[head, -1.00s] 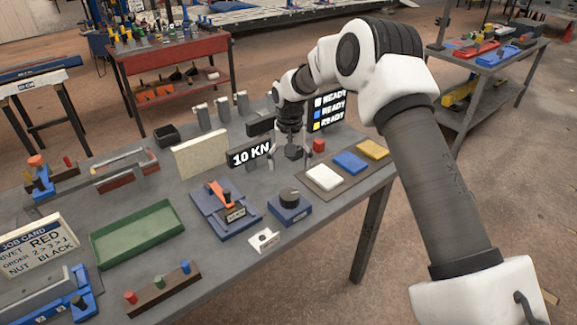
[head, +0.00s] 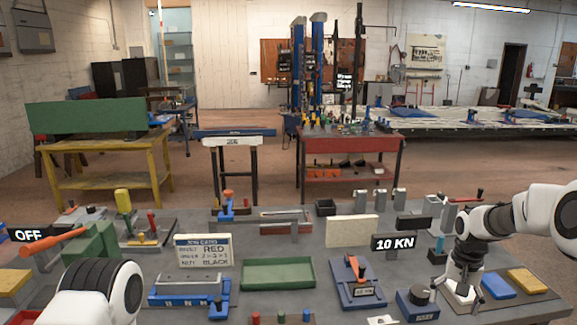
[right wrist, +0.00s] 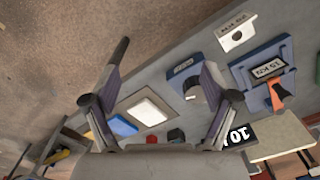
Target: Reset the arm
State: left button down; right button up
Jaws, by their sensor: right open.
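My right gripper (head: 462,284) hangs over the right part of the grey bench, in front of the white pad (head: 456,297). Its fingers are spread apart with nothing between them, and they also show open in the right wrist view (right wrist: 168,62). The white pad (right wrist: 147,111) lies below, between the fingers as seen there, apart from them. My left arm shows as a white and black link at the lower left of the head view; its gripper is out of view.
A blue pad (head: 498,287) and a yellow pad (head: 527,281) lie right of the gripper. A knob box (head: 417,303), a lever base (head: 357,283) and a green tray (head: 279,274) stand left. A "10 KN" display (head: 394,242) stands behind.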

jog(key=s+a+f+n+g+b, duration=0.1)
jog(key=s+a+f+g+b, duration=0.3)
jog(key=s+f, duration=0.9)
jog(key=s+a+f+n+g, duration=0.1)
jog(key=s+a+f, duration=0.5)
jog(key=s+f, duration=0.6)
jog(key=s+a+f+n+t, duration=0.2)
jog(key=s, duration=0.4)
jog(key=s+a+f+n+t+b, duration=0.1)
jog(key=s+a+f+t, duration=0.1)
jog(key=s, duration=0.4)
jog(key=shift+f+n+t, duration=0.25)
jog(key=shift+n+t, duration=0.15)
jog(key=shift+t, duration=0.1)
jog(key=shift+s, duration=0.1)
